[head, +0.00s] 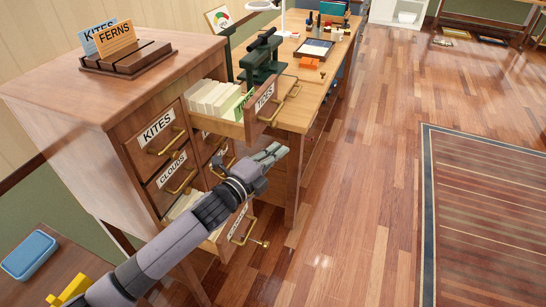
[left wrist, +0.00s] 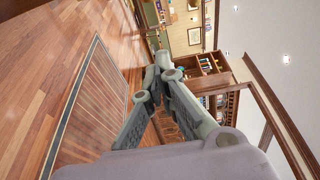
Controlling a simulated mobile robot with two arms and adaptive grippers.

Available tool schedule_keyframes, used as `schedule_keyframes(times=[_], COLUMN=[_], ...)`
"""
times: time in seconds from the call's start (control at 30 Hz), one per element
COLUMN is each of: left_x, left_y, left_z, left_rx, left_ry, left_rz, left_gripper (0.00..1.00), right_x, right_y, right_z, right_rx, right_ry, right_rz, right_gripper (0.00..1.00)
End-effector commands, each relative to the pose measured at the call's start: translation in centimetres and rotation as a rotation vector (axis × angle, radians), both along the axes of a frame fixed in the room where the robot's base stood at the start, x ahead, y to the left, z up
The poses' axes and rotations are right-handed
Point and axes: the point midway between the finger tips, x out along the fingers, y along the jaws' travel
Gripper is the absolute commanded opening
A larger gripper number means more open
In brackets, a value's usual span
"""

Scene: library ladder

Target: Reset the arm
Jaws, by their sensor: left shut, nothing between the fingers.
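My left arm reaches in from the lower left in the head view. Its gripper (head: 275,151) is shut and empty, in front of the card cabinet (head: 78,100) and just below the open TREES drawer (head: 262,104). In the left wrist view the gripper (left wrist: 163,62) also shows with its fingers together and nothing between them. Beyond it there is open floor and a far wall with shelves (left wrist: 210,75). My right gripper is not in view.
A lower drawer (head: 240,226) also stands open, partly hidden by my arm. KITES (head: 157,130) and CLOUDS (head: 173,170) drawers look closed. A desk (head: 312,82) with a green device stands behind. The floor right is clear, with a rug (head: 480,200).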

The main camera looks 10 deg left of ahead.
Motion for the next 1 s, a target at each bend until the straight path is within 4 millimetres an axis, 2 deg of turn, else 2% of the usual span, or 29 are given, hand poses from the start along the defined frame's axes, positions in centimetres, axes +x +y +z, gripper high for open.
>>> schedule_keyframes(times=[0.1, 0.3, 0.37, 0.47, 0.57, 0.73, 0.8, 1.0], left_x=[-0.9, -1.4, -1.8, -3.4, -6.8, -15.6, -18.7, -25.8], left_y=[0.6, 0.7, 0.8, 1.4, 2.8, 6.4, 7.6, 9.6], left_z=[-0.1, -0.2, -0.7, -2.8, -6.4, -12.6, -14.1, -16.5], left_rx=[0.000, -0.006, -0.032, -0.132, -0.302, -0.608, -0.689, -0.833], left_ry=[0.001, 0.010, 0.045, 0.185, 0.422, 0.848, 0.961, 1.168], left_rz=[0.001, 0.005, 0.020, 0.088, 0.224, 0.551, 0.664, 0.908], left_gripper=[0.00, 0.00, 0.00, 0.00, 0.00, 0.00, 0.00, 0.00], right_x=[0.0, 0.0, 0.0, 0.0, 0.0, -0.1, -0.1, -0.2], right_y=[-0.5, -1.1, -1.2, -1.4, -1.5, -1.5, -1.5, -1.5], right_z=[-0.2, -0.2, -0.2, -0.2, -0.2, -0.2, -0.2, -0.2], right_rx=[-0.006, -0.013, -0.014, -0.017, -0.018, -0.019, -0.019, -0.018], right_ry=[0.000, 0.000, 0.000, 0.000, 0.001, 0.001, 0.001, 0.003], right_rz=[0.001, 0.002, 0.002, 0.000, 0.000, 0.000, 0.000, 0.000], right_gripper=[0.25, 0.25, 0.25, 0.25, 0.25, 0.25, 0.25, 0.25])
